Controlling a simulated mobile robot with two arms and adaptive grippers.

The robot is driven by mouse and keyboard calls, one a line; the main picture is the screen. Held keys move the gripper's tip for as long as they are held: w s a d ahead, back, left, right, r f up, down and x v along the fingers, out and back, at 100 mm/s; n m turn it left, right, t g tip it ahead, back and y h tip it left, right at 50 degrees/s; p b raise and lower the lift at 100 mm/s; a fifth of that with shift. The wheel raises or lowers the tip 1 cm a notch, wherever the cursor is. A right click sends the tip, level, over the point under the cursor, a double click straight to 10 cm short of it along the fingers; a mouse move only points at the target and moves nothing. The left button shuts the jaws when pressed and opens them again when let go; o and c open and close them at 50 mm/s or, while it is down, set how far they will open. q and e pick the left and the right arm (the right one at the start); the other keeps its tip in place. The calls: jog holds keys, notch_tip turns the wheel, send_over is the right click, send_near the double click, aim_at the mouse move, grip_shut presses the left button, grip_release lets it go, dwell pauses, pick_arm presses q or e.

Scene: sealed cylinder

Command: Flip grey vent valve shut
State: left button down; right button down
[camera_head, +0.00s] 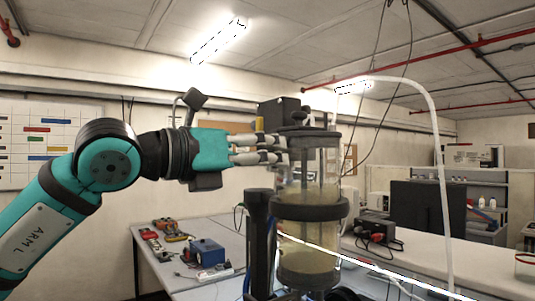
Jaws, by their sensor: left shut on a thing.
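A clear upright cylinder (310,240) with dark bands and a dark top cap stands right of centre, with yellowish contents in its lower part. My left gripper (284,150) reaches in from the left, level with the cylinder's upper part. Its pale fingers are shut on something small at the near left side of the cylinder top. The grey vent valve is not clear to me; the fingers hide the spot they hold. A small yellow part (259,124) stands just above the fingers, by a black box (281,110). My right gripper is not in view.
A white hose (436,130) arches from the cylinder's top area down to the right. A dark column (258,235) stands close left of the cylinder. Behind are a bench with a blue box (207,250) and tools, and a black monitor (428,208).

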pick_arm(q)
jog(key=m+b, duration=0.2)
jog(key=m, duration=0.1)
jog(key=shift+w+a, duration=0.2)
dwell(0.3)
jog(key=c, duration=1.3)
grip_release()
jog(key=v, duration=1.2)
